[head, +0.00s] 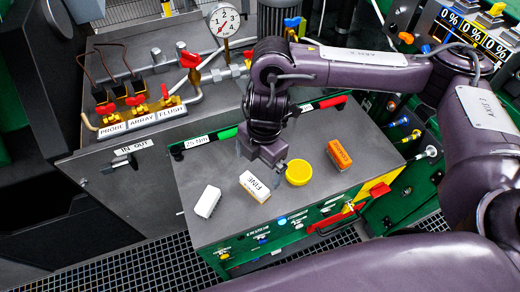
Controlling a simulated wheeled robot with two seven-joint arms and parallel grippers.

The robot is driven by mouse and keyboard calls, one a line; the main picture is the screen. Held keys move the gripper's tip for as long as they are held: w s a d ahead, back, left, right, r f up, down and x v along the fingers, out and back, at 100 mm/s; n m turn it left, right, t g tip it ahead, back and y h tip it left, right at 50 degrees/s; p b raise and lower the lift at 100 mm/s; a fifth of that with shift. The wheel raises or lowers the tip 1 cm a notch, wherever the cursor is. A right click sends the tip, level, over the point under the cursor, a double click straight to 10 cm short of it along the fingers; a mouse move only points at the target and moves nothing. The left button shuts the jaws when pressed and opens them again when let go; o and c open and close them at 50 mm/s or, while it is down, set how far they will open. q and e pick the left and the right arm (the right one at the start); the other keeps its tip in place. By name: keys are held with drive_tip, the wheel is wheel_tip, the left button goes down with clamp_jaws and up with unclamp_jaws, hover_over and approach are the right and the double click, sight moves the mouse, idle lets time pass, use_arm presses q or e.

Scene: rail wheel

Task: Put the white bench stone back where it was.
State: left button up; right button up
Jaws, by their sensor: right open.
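A plain white block (207,201) lies tilted in direction near the left front of the grey bench top (225,235). To its right lies a white-topped block marked FINE (254,187) with a yellow lower side. A round yellow lid or tub (299,172) is beside it, and an orange labelled block (339,155) lies further right. My right gripper (275,164) points down, open, just behind the FINE block and the yellow round thing. Its fingertips are small and partly hidden, and I see nothing held. My left gripper is out of view.
A pressure gauge (224,20) and red-handled valves (190,60) stand behind. A PROBE, ARRAY, FLUSH valve block (142,117) is at back left. Green and red handles edge the bench top's back. Its front left is clear.

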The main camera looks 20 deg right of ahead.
drive_tip(key=shift+w+d+r, duration=0.1)
drive_tip(key=shift+d+r, duration=0.05)
drive_tip(key=shift+r, duration=0.9)
drive_tip(key=shift+d+r, duration=0.1)
drive_tip(key=shift+r, duration=0.9)
